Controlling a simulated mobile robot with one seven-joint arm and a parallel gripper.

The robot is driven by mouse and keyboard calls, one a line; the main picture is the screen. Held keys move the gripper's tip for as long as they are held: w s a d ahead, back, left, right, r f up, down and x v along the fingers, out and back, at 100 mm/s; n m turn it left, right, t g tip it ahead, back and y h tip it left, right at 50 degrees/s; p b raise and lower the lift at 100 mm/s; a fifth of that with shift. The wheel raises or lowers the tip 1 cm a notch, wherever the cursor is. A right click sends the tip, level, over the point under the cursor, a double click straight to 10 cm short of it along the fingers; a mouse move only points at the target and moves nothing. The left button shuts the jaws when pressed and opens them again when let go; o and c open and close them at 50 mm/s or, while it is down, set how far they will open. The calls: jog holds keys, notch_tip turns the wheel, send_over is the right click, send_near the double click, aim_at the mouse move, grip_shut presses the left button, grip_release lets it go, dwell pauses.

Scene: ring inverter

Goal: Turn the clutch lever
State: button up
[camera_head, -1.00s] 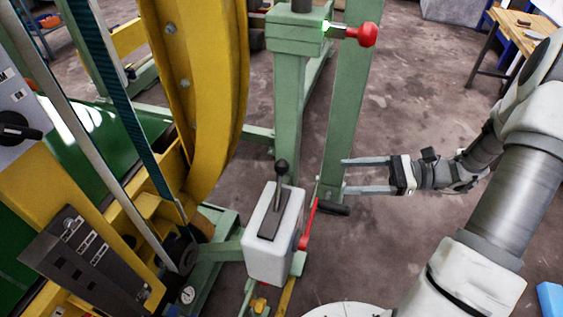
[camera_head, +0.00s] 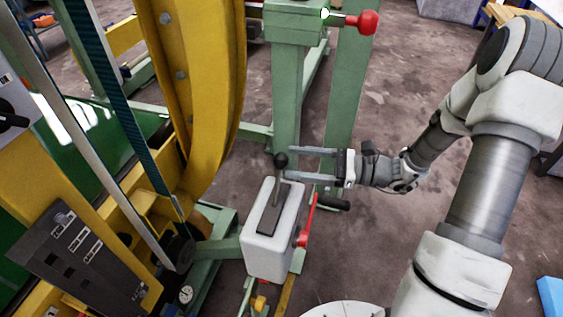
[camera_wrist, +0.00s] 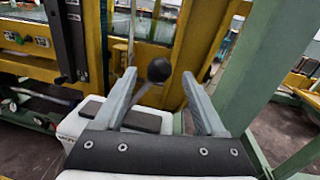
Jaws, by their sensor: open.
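A lever with a black ball knob (camera_head: 281,159) and a thin metal shaft stands up from the white box (camera_head: 268,252). My gripper (camera_head: 291,164) is open and level, reaching in from the right, with its fingertips close beside the knob. In the wrist view the knob (camera_wrist: 159,69) shows between the two fingertips. The shaft runs down to the left, partly hidden by the left finger. I cannot tell whether a finger touches the lever. A red lever (camera_head: 308,222) with a black handle (camera_head: 333,202) sits on the box's right side.
A green post (camera_head: 345,100) stands just behind my gripper, and a red knob (camera_head: 368,21) sticks out above. The large yellow curved frame (camera_head: 205,100) is left of the box. Floor to the right of the posts is open.

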aim_at(282, 161)
jog(key=shift+x, duration=2)
grip_shut()
